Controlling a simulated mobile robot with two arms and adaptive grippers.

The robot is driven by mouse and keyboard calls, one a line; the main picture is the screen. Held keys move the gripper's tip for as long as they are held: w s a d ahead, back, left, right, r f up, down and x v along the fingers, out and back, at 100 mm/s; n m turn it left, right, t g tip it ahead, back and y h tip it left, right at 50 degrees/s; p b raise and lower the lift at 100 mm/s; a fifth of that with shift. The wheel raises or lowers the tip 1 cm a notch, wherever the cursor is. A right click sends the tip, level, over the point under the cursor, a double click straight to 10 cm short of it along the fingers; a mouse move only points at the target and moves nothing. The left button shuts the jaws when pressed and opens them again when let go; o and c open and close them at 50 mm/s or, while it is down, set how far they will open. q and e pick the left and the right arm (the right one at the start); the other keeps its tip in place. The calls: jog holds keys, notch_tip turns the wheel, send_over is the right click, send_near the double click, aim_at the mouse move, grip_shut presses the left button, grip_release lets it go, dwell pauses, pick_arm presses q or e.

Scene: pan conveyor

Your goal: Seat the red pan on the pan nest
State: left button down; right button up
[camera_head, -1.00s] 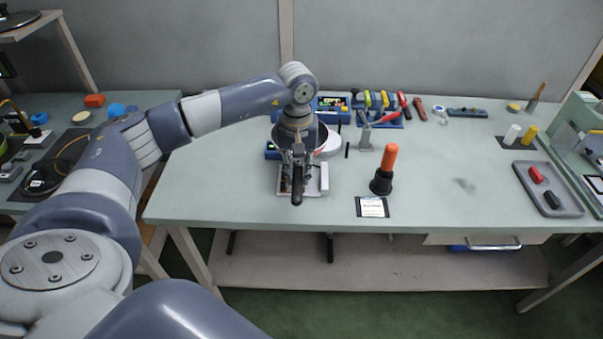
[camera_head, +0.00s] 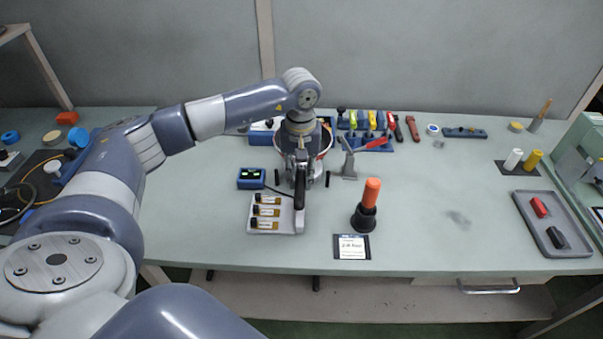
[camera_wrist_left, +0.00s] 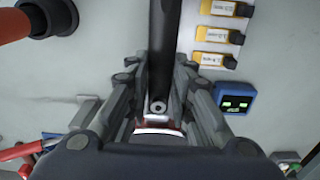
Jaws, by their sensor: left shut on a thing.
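My left gripper (camera_head: 301,176) is shut on the black handle of the red pan (camera_head: 327,140). The pan's red rim shows behind the wrist in the head view, and the handle (camera_head: 299,191) points toward me. In the left wrist view the handle (camera_wrist_left: 162,50) runs up between the fingers, with a strip of red at its root. I cannot make out the pan nest clearly; the pan and gripper hide that spot, with short dark posts (camera_head: 327,178) at either side. Whether the pan touches anything below cannot be told. My right gripper is not in view.
A white tray with yellow-labelled vials (camera_head: 265,227) and a blue device (camera_head: 250,178) stand left of the handle. An orange-handled tool (camera_head: 371,192) stands in a black holder to the right. A grey bracket (camera_head: 348,163) is close right of the pan. The table's right middle is mostly clear.

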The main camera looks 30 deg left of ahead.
pick_arm(q)
jog(key=shift+s+f, duration=0.1)
jog(key=shift+f, duration=0.2)
jog(key=shift+f+b, duration=0.35)
jog(key=shift+w+f+b, duration=0.2)
jog(key=shift+f+b, duration=0.2)
jog(key=shift+f, duration=0.5)
jog(key=shift+f+b, duration=0.35)
jog(key=shift+f, duration=0.35)
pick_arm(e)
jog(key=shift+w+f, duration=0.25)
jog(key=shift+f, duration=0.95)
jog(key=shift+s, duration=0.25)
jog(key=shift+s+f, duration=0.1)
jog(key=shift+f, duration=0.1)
